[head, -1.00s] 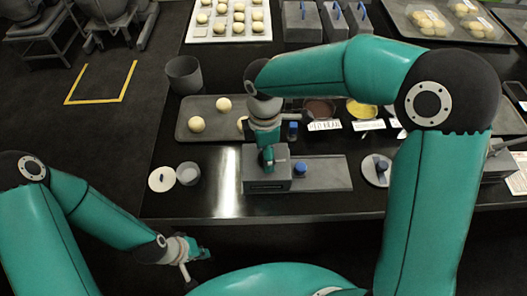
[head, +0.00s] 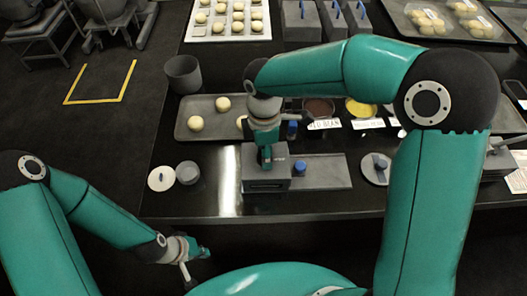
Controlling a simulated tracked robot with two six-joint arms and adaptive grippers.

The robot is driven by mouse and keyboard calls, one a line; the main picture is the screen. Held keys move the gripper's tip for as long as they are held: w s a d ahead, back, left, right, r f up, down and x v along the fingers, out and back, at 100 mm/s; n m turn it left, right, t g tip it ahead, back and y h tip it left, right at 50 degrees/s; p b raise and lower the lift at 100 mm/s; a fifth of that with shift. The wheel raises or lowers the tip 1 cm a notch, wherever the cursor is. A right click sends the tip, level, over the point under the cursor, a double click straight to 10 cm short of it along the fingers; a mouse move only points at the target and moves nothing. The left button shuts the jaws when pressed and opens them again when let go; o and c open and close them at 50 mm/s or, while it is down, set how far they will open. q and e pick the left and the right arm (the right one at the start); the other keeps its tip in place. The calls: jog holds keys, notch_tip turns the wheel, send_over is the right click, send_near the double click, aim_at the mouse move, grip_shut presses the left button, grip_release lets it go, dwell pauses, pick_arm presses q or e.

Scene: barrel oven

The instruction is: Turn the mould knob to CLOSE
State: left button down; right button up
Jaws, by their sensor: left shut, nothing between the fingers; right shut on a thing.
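The mould is a grey box (head: 280,183) near the front edge of the black table, with a flat grey plate (head: 328,172) extending to its right. A blue knob (head: 300,167) stands at the right side of the box. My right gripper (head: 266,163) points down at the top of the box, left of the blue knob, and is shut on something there. The gripped part is hidden by the fingers, and I cannot read any label. My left gripper (head: 197,254) is shut and empty, low in front of the table, away from the mould.
A tray (head: 185,133) with dough balls lies behind the mould. Bowls of dark (head: 319,108) and yellow (head: 361,108) filling stand behind right. A round lid with a blue knob (head: 375,170) is to the right. A small grey cup (head: 188,173) and a white disc (head: 161,179) are left.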

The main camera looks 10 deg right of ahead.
jog(key=shift+w, duration=0.15)
jog(key=m+b, duration=0.1)
jog(key=m, duration=0.3)
jog(key=shift+b, duration=0.3)
jog(key=m+b, duration=0.1)
jog(key=m, duration=0.3)
jog(key=shift+m+y, duration=0.3)
jog(key=m+b, duration=0.2)
jog(key=m, duration=0.2)
jog(key=shift+d+m+t, duration=0.1)
jog(key=shift+m+t, duration=0.2)
jog(key=m+b, duration=0.1)
jog(key=m, duration=0.3)
jog(key=shift+r, duration=0.15)
jog(key=o, duration=1)
jog(key=shift+o, duration=0.5)
